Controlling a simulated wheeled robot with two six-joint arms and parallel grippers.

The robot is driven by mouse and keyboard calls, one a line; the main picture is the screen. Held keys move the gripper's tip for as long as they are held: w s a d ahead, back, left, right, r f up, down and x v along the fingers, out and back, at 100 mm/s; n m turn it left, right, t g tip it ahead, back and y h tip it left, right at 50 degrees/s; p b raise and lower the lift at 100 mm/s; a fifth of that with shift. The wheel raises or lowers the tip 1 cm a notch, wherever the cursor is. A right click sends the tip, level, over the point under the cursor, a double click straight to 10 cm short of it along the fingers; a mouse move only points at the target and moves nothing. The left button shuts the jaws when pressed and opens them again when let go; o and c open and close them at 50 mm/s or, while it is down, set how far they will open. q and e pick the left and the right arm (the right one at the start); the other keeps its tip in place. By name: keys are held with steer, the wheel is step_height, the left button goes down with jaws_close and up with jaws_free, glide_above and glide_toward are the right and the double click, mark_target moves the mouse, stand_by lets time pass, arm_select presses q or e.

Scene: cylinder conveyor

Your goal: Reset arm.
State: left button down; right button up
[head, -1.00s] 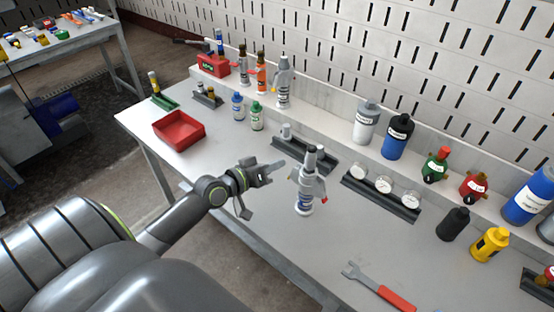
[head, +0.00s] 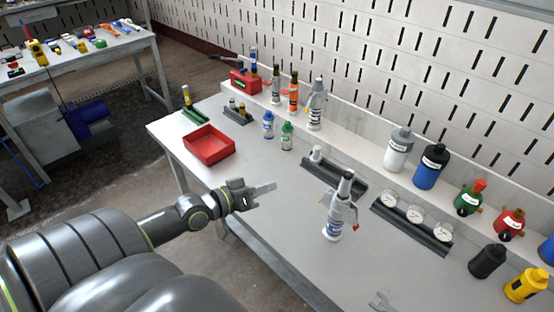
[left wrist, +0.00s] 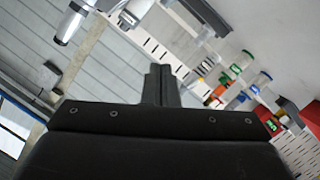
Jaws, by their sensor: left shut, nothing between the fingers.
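In the left wrist view the closed fingers (left wrist: 161,84) show at the centre, also empty. A grey dispenser with a white and blue label (head: 333,228) stands upright on the table to the right of the fingertips, apart from them. My right gripper is in neither view.
The grey table (head: 275,205) has free room between the red tray (head: 209,146) and the dispenser. A dark rack (head: 334,176) and a holder with round gauges (head: 411,222) lie behind. Several bottles line the back ledge.

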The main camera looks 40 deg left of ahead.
arm_select(q)
steer(key=shift+s, duration=0.25)
steer(key=s+d+f+m+g+y, duration=0.2)
steer(key=s+d+f+m+g, duration=0.2)
steer(key=s+d+f+g, duration=0.35)
steer(key=s+f+g+y, duration=0.3)
steer(key=s+g+y, duration=0.1)
steer(key=s, duration=0.8)
step_height(320, 180, down, 26)
steer(key=a+r+g, duration=0.1)
steer(key=a, duration=0.1)
steer(key=s+d+f+g+h, duration=0.1)
steer(key=s+f, duration=1.4)
steer(key=shift+s+d, duration=0.15)
steer(key=shift+d, duration=0.15)
steer(key=shift+f+g, duration=0.1)
steer(key=shift+g, duration=0.15)
